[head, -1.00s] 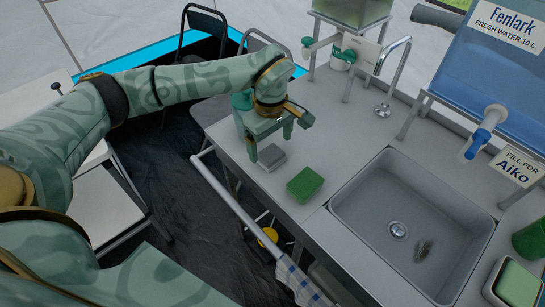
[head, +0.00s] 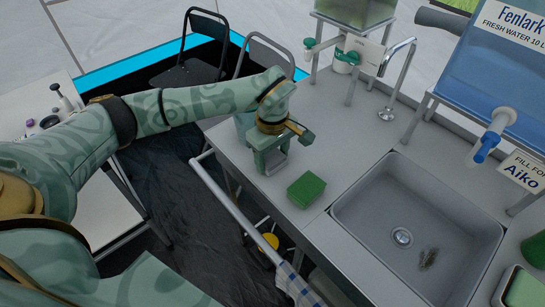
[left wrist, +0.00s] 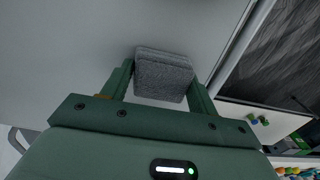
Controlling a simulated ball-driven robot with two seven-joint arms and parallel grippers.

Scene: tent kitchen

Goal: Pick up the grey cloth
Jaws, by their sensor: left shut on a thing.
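The grey cloth (left wrist: 163,75) is a small folded grey block between the two fingers of my left gripper in the left wrist view. My left gripper (head: 272,167) is shut on it, low over the counter left of the sink in the head view. In that view the fingers and hand largely hide the cloth. I cannot tell whether the cloth touches the counter. My right gripper is not in view.
A green block like a sponge (head: 306,189) lies on the counter (head: 335,150) just right of my left gripper. The sink (head: 415,225) is further right, with a tap (head: 397,75) behind it. A rail (head: 225,195) runs along the counter's front edge, with a checked towel (head: 297,287) on it.

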